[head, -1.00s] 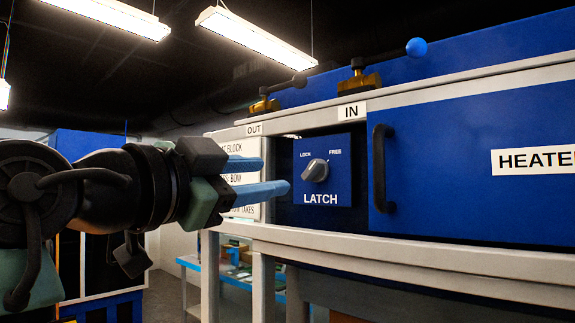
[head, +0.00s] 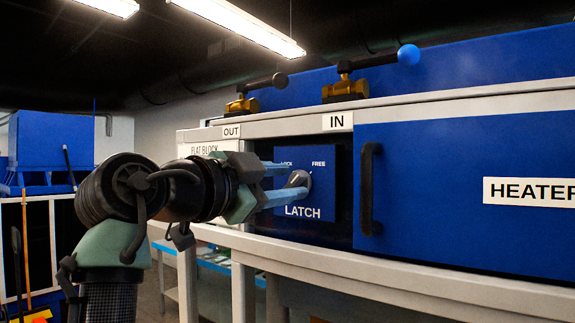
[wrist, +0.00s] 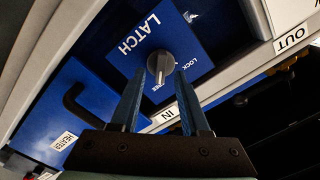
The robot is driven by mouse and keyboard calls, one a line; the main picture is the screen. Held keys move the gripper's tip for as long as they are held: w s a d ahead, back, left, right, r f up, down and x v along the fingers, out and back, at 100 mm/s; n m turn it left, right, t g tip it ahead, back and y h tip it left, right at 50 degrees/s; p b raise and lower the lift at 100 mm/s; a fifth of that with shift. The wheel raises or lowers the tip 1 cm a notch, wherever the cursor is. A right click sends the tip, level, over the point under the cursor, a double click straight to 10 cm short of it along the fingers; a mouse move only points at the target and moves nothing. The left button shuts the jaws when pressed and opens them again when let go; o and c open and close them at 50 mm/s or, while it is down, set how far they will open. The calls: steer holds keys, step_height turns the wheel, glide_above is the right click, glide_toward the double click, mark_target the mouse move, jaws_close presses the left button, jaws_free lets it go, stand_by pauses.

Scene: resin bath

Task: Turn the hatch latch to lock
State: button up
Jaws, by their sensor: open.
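The latch is a grey knob (head: 299,181) on a blue panel (head: 313,210) marked LATCH, with LOCK at its upper left and FREE at its upper right. The knob also shows in the wrist view (wrist: 160,64), just beyond the fingertips and between their lines, its bar roughly along the fingers. My gripper (head: 295,182) reaches in from the left with its blue fingers at the knob. In the wrist view my gripper (wrist: 160,78) is open, with a gap between the fingers. I cannot tell whether a finger touches the knob. The fingers partly cover the LOCK label and knob in the head view.
A blue HEATER door (head: 460,170) with a black handle (head: 369,188) stands close to the right of the panel. A pale frame rail (head: 350,256) runs below.

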steer(key=shift+w+d+r, duration=0.1)
steer(key=shift+w+d, duration=0.15)
steer(key=shift+w, duration=0.25)
jaws_close()
